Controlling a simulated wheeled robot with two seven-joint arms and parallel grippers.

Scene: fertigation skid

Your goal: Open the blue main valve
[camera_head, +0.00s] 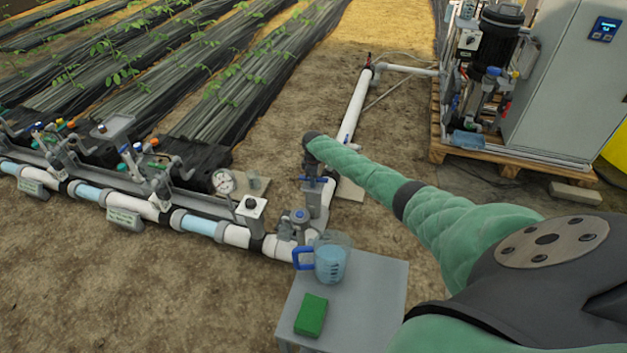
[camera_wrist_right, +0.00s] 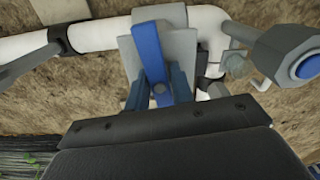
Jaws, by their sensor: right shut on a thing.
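The blue main valve's handle (camera_wrist_right: 148,52) is a flat blue lever on a grey valve body. In the wrist view it runs up and down the picture, roughly across the white pipe beside it. My right gripper (camera_wrist_right: 157,88) is shut on this handle, one finger on each side. In the head view the right gripper (camera_head: 313,176) is at the valve from above, and only a small part of the blue handle (camera_head: 318,180) shows under my wrist. My left gripper is in neither view.
A small grey table (camera_head: 376,290) holds a measuring jug (camera_head: 331,262) and a green sponge-like block (camera_head: 311,315), close to the valve. A manifold pipe (camera_head: 143,205) with a pressure gauge (camera_head: 223,181) runs left. A grey cabinet (camera_head: 570,95) stands at right. Bare soil lies behind.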

